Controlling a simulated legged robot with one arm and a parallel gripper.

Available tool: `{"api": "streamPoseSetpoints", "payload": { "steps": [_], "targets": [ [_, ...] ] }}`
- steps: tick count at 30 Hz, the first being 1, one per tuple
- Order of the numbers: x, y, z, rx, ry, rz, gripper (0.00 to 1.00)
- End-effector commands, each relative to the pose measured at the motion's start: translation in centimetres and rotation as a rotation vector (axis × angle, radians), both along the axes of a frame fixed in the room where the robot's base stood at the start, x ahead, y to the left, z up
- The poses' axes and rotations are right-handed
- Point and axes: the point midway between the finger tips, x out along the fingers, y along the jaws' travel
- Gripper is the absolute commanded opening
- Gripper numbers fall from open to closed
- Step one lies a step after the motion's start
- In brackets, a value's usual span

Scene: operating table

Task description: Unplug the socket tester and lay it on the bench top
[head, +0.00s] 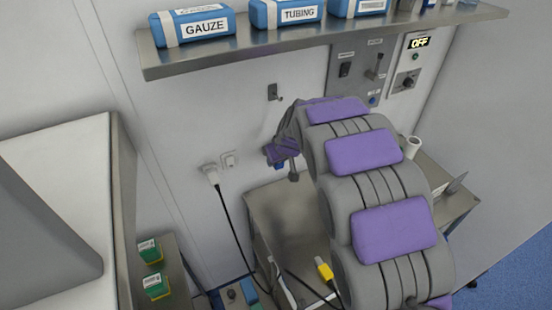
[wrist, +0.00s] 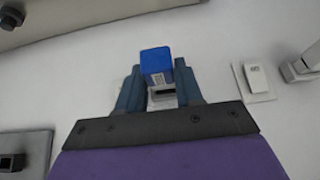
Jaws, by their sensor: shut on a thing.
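The socket tester (wrist: 156,62) is a small blue block with a pale label, between my gripper's two fingers (wrist: 160,88) in the wrist view. My gripper is shut on it, close to the white wall. Part of a pale wall plate seems to show behind the fingers; I cannot tell whether the tester's pins are in it. In the head view my gripper (head: 284,158) is at the wall, right of the plugged-in white plug, and mostly hides the tester. The bench top (head: 285,212) is bare grey metal below my gripper.
A shelf (head: 300,42) with blue packs is above. A yellow connector (head: 324,269) and cables lie low in front. Green boxes (head: 150,252) stand at lower left. A white cup (head: 412,147) is at right.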

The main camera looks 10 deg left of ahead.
Motion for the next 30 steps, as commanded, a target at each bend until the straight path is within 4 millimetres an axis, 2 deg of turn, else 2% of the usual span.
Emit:
{"api": "streamPoseSetpoints", "payload": {
  "steps": [30],
  "targets": [
    [-1.3, -0.9, 0.1, 0.001, -0.003, 0.000, 0.00]
  ]
}}
